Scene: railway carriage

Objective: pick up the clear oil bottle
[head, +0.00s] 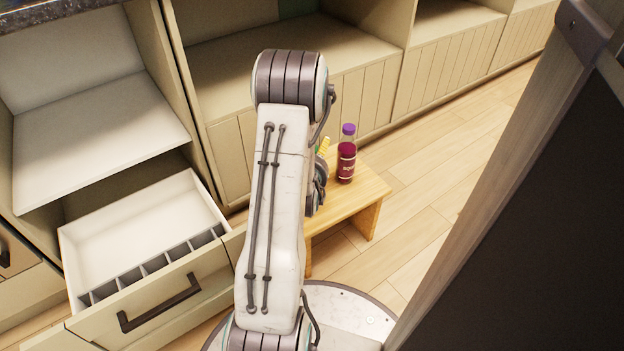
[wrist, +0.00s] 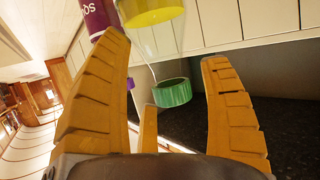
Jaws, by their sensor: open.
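The clear oil bottle has a green cap and yellow oil. In the wrist view the bottle (wrist: 160,42) appears cap-down, with the green cap (wrist: 174,94) between the fingers of my gripper (wrist: 163,52). The yellow oil is at the top edge of that view, where the bottle is cut off. My gripper is open, with a finger on either side of the bottle and visible space at the right finger. In the head view my arm hides the bottle and most of the gripper; a bit of a yellow finger (head: 324,146) shows.
A purple-capped bottle of dark red liquid (head: 346,163) stands close by on a small wooden stool (head: 360,192); its purple label (wrist: 95,17) shows beside the left finger. An open drawer (head: 150,235) is at left, cabinets (head: 345,95) behind. Floor is clear at right.

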